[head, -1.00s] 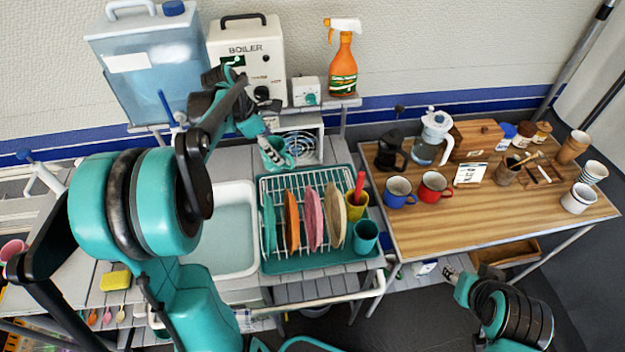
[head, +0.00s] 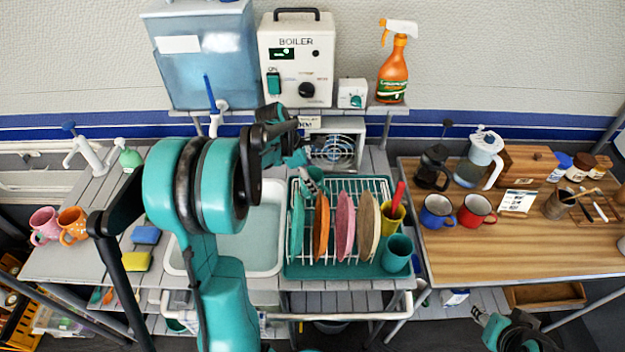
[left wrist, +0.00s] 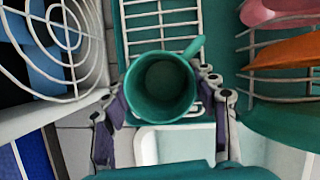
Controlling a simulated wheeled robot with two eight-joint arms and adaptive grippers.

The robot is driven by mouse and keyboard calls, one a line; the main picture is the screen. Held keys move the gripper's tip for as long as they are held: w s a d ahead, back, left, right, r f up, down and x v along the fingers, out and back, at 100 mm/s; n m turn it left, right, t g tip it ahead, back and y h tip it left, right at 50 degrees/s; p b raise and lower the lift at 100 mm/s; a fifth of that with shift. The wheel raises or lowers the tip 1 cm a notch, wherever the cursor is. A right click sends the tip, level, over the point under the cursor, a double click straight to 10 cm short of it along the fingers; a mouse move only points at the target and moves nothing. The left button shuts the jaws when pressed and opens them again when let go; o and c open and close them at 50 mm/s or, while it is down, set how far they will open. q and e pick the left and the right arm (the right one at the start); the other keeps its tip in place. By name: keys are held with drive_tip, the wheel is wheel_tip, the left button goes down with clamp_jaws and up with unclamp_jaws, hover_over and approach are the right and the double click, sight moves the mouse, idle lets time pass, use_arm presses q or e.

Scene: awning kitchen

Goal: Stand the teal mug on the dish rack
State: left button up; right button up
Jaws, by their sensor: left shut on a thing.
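The teal mug (left wrist: 162,88) is upright in the left wrist view, its open mouth facing the camera and its handle toward the upper right. My left gripper (left wrist: 160,97) is shut on it, with a finger on each side. In the head view the mug (head: 314,177) shows partly behind the gripper (head: 307,170), at the back left of the dish rack (head: 350,185). The rack has white wires on a teal tray. Whether the mug touches the wires I cannot tell. My right gripper (head: 480,316) is low at the right, its fingers too small to read.
Several plates, including an orange one (head: 321,225), stand in the rack. A yellow cup (head: 393,216) and teal tumbler (head: 397,253) stand at its right. A fan (head: 333,150) is close behind the mug. The sink (head: 262,250) is left of the rack.

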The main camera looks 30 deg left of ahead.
use_arm(q)
drive_tip(key=shift+r, duration=0.1)
drive_tip(key=o, duration=1.2)
drive_tip(key=shift+c, duration=0.2)
drive_tip(key=shift+s+r, duration=0.1)
drive_tip(key=shift+r, duration=0.1)
drive_tip(key=p+v, duration=0.4)
drive_tip(key=v, duration=0.7)
drive_tip(key=shift+a+r, duration=0.15)
drive_tip(key=shift+r, duration=0.1)
drive_tip(key=shift+s, duration=0.1)
